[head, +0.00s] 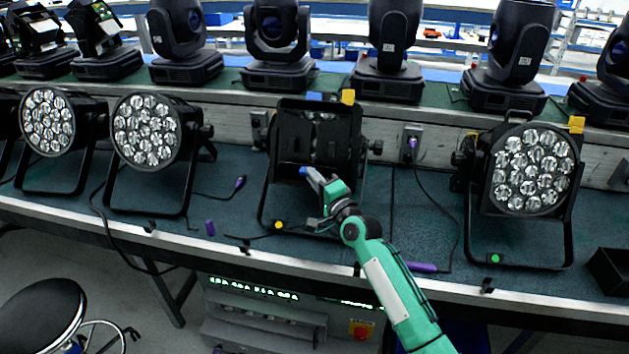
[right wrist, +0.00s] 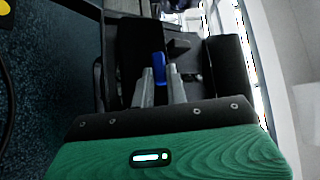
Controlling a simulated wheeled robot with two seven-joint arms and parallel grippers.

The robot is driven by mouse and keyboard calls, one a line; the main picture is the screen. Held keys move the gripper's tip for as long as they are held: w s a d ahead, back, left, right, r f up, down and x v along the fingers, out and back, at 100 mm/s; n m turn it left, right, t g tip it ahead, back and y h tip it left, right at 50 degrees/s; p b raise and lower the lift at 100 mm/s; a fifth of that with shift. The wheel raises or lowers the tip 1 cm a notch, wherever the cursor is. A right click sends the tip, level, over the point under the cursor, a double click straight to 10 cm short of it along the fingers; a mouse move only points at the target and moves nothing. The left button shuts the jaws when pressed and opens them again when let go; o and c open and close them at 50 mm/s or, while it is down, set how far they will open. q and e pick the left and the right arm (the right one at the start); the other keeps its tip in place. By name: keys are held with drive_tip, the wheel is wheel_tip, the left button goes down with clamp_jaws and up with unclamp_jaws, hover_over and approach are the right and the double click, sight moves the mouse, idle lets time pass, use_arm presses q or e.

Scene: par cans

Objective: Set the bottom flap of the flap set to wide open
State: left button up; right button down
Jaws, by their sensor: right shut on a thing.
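The flap set (head: 289,122) is a black frame of flaps on the front of the middle par can on the bench. Its bottom flap (head: 283,178) hangs at the lower front, partly hidden by my right gripper. A blue tab (head: 304,171) shows at that flap, and a blue tab also shows at the top edge. My right gripper (head: 310,175) reaches up from the front and is shut on the blue tab. In the right wrist view the two grey fingers pinch the blue tab (right wrist: 159,68), with black flap panels around it. My left gripper is not in view.
Par cans with bare lenses stand at the left (head: 146,131) and right (head: 531,170). Several moving heads (head: 277,40) line the shelf behind. Cables and a purple connector (head: 210,228) lie on the bench. A stool (head: 40,315) stands at lower left.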

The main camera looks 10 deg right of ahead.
idle(0.3)
drive_tip(key=c, duration=1.4)
unclamp_jaws()
drive_tip(key=shift+s, duration=0.1)
drive_tip(key=v, duration=1.3)
drive_tip(key=shift+s+b, duration=0.3)
drive_tip(key=shift+d, duration=0.1)
